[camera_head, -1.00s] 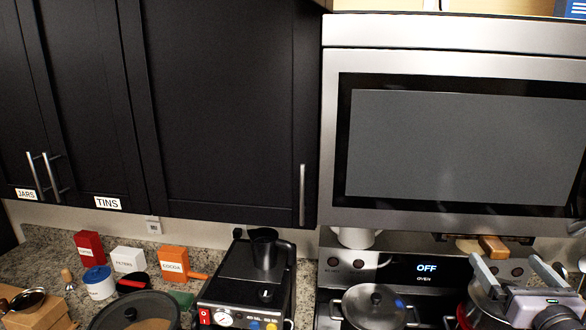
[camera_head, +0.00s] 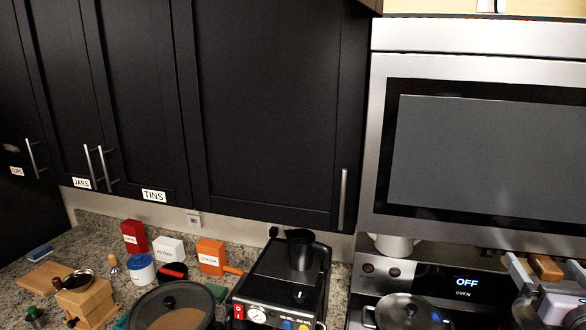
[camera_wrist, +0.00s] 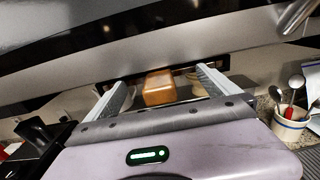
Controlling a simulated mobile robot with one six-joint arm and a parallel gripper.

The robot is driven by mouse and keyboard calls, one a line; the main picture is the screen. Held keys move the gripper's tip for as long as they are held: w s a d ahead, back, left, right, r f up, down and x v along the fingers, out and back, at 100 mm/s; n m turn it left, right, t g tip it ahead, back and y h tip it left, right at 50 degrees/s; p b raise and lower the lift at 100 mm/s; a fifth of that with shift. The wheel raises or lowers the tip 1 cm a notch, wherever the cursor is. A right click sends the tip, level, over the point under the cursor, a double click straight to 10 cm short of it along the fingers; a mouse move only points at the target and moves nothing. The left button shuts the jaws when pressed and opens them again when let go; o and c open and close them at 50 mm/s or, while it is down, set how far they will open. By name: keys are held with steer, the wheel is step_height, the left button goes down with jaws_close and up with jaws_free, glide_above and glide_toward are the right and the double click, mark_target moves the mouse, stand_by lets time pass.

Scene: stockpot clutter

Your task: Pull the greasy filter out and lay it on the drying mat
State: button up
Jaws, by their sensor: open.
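A brown wooden block (camera_head: 545,268), apparently the filter's handle, shows under the microwave's bottom edge. The wrist view also shows this block (camera_wrist: 158,87), in front of a dark slot. The rest of the filter is mostly hidden. My gripper (camera_wrist: 161,79) is open, with one finger on each side of the block and a visible gap on both sides. In the head view my gripper (camera_head: 543,263) is at the lower right, fingers pointing up to the block. A dark ribbed surface (camera_wrist: 311,158) at the wrist view's right edge may be the drying mat; I cannot be sure.
The microwave (camera_head: 480,232) hangs close above my fingers. A lidded pot (camera_head: 402,310) stands on the stove below. A coffee machine (camera_head: 280,285) and boxes crowd the counter at left. A crock of utensils (camera_wrist: 290,124) stands right of my gripper.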

stand_by(0.8)
jaws_close()
stand_by(0.4)
steer(key=shift+b+v, duration=0.7)
steer(key=shift+v, duration=2.35)
